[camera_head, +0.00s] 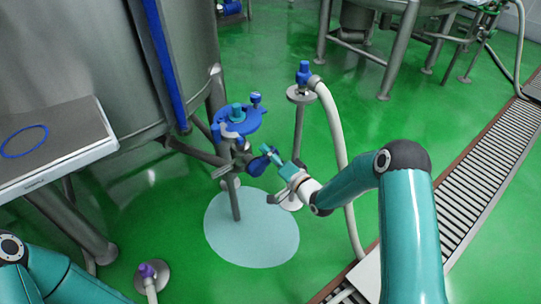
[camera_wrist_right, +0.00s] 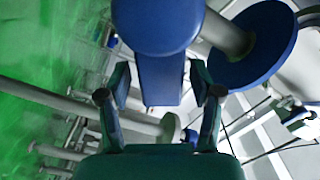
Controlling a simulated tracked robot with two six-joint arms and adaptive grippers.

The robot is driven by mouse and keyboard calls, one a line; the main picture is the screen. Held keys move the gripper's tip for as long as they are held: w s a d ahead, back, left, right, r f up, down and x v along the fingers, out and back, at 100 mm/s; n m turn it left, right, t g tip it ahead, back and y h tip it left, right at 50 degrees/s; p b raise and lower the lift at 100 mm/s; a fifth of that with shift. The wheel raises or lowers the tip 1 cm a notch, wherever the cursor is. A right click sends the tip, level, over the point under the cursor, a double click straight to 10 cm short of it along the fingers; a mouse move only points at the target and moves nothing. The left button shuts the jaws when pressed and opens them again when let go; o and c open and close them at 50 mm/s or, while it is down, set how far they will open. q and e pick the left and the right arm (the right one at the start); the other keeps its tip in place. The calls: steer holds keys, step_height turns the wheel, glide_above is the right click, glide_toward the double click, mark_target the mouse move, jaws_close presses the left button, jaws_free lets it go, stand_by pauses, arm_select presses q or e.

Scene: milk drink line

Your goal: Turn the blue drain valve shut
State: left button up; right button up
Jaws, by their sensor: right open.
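The blue drain valve handle (camera_head: 258,165) is on the pipework under the large steel tank, above the pale round patch on the floor. In the right wrist view the blue handle (camera_wrist_right: 160,78) fills the upper middle, its flat lever part hanging between my fingers. My right gripper (camera_head: 268,172) is open at the right side of the handle; in the wrist view its fingers (camera_wrist_right: 160,95) stand either side of the lever with gaps showing. I cannot tell whether either finger touches it. My left gripper is out of view; only part of my left arm shows at lower left.
A blue round plate (camera_head: 247,121) with a teal knob sits just above the handle. A stand with a blue-topped fitting (camera_head: 304,73) and pale hose (camera_head: 333,115) is behind. A steel table (camera_head: 75,133) is at left, a floor grate (camera_head: 480,165) at right.

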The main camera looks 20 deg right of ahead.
jaws_close()
steer(key=shift+a+f, duration=0.1)
stand_by(0.4)
